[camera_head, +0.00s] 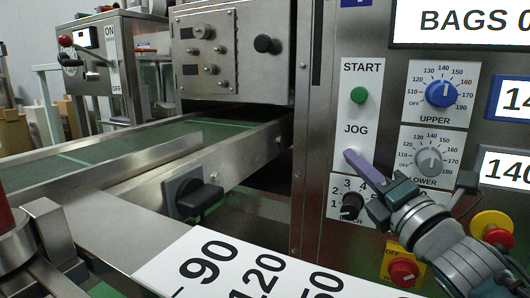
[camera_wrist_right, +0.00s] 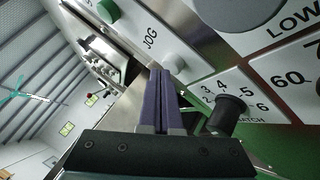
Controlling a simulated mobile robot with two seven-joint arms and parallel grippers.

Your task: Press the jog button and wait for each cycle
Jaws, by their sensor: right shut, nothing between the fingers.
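The jog button (camera_wrist_right: 175,63) is a pale round button under the JOG label on the white strip of the machine's panel. In the head view my right gripper's fingertips cover most of it. My right gripper (camera_head: 350,157) comes in from the lower right, its purple fingers shut together and empty. In the right wrist view the gripper (camera_wrist_right: 160,74) points at the panel, with its tips right beside the jog button. I cannot tell whether they touch it.
The green start button (camera_head: 358,95) is above. The batch knob (camera_head: 352,206) is just below the fingers. The upper dial (camera_head: 440,93) and lower dial (camera_head: 428,159) are to the right, with a red-and-yellow stop button (camera_head: 492,226) lower right. A green conveyor (camera_head: 100,163) runs left.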

